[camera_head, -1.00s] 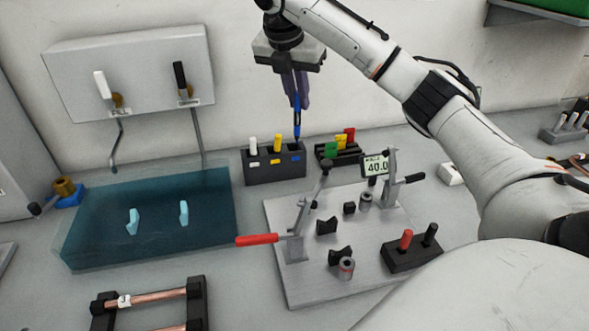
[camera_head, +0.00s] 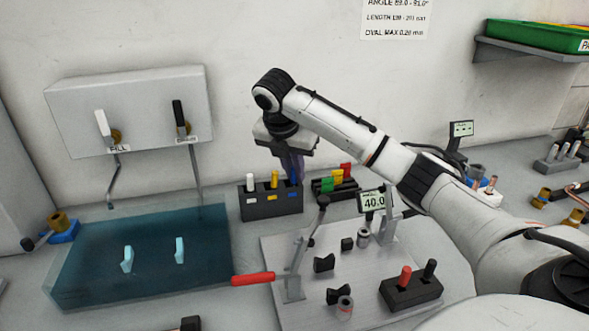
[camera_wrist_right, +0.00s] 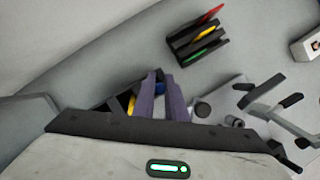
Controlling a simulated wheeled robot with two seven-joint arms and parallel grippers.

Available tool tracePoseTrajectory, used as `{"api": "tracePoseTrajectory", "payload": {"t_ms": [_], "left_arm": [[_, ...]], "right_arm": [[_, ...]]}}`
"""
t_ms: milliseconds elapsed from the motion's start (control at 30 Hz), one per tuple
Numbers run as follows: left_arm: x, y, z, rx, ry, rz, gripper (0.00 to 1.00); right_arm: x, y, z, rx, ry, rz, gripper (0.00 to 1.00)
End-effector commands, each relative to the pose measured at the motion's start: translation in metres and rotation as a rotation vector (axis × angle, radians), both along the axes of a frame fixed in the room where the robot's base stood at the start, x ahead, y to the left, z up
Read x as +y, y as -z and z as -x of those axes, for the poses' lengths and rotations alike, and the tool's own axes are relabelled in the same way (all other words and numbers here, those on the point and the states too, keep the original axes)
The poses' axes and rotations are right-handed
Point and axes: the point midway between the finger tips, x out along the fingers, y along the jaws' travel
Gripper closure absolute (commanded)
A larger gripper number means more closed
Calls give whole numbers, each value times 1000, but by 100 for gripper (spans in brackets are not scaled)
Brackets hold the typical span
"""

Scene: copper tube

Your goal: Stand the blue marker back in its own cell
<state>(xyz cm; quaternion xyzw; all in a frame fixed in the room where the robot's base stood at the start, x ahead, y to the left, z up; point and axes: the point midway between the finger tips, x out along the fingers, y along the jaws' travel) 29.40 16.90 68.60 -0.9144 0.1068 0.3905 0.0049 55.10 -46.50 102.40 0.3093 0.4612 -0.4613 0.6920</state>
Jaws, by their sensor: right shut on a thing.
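The blue marker (camera_head: 294,179) is upright at the right-hand cell of the black marker holder (camera_head: 270,206), the cell with the blue label. Its lower end is in or at that cell; how deep is hidden. My right gripper (camera_head: 293,168) is above this cell, its purple fingers shut on the marker's upper part. In the right wrist view, a bit of blue (camera_wrist_right: 160,88) shows between the purple fingers (camera_wrist_right: 162,98). A white marker (camera_head: 250,182) and a yellow marker (camera_head: 274,179) stand in the other cells. My left gripper is out of view.
A black rack with green, yellow and red pieces (camera_head: 336,181) stands just right of the holder. A metal fixture plate (camera_head: 290,262) with a red-handled clamp (camera_head: 253,279) lies in front. A teal water tank (camera_head: 90,270) is at left.

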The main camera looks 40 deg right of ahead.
Motion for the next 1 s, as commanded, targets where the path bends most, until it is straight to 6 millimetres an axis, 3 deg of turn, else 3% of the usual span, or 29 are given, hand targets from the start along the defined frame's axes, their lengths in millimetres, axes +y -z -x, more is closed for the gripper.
{"api": "tracePoseTrajectory", "payload": {"t_ms": [133,167,267,700,900,967,1000], "left_arm": [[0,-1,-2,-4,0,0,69],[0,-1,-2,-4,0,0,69],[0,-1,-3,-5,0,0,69],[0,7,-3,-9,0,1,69],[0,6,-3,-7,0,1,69],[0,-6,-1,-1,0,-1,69],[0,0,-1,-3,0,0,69]], "right_arm": [[0,1,0,0,0,0,100],[0,1,0,1,0,0,87],[0,1,0,1,0,-1,70],[1,6,0,-1,0,0,70],[14,-37,4,-6,-2,0,70],[17,-58,6,-5,0,3,70],[19,-57,6,-5,-1,4,70]]}}
